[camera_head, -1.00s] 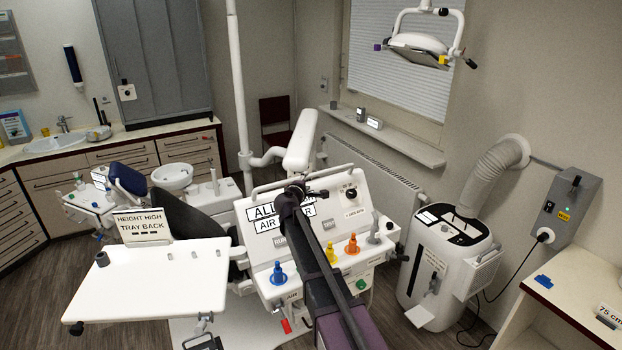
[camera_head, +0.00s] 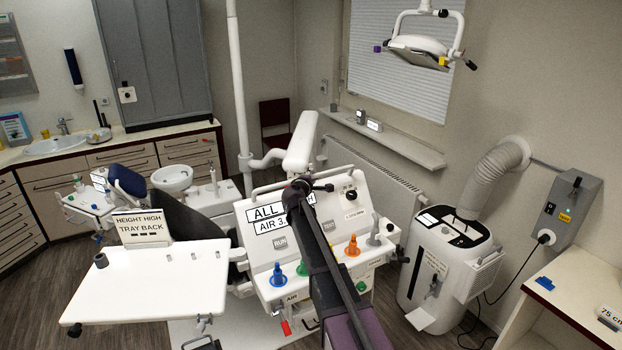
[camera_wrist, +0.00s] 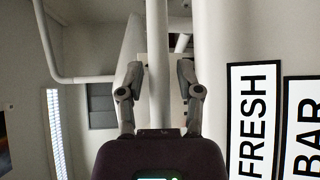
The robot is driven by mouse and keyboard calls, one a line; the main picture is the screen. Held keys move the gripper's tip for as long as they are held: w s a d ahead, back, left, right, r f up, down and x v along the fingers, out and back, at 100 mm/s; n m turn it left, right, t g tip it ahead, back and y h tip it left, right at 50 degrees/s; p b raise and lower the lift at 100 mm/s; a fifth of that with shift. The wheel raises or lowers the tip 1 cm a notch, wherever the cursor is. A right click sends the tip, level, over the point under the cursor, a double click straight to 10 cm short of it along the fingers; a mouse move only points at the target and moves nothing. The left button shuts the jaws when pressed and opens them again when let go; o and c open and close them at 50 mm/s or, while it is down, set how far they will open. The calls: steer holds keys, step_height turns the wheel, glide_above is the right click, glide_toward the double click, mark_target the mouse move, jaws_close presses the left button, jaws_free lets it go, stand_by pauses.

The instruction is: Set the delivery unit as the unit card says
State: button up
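The delivery unit (camera_head: 252,262) has a sloped white panel with blue (camera_head: 278,275), green (camera_head: 303,268), yellow (camera_head: 329,253) and orange (camera_head: 353,246) knobs, and a black knob (camera_head: 351,195) higher up. A panel card (camera_head: 268,224) reads "ALL ...H" and "AIR 3...", partly hidden by my arm; the wrist view shows "FRESH" (camera_wrist: 253,120) and "BAR" (camera_wrist: 306,130). A card (camera_head: 140,226) on the white tray (camera_head: 150,285) reads "HEIGHT HIGH, TRAY BACK". My gripper (camera_wrist: 159,68) is open, its fingers apart, with a white pole (camera_wrist: 158,40) visible between them. I cannot tell its distance.
A white suction machine (camera_head: 432,270) with a hose stands to the right. A lamp (camera_head: 418,45) hangs above. A side counter (camera_head: 582,275) is at lower right, and a dark chair (camera_head: 185,223) lies behind the tray. The floor at left is open.

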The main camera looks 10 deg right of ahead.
jaws_close()
steer(key=shift+s+f+b, duration=0.15)
steer(key=shift+f+b, duration=0.95)
steer(key=shift+o, duration=2.3)
jaws_free()
steer(key=shift+r, duration=0.2)
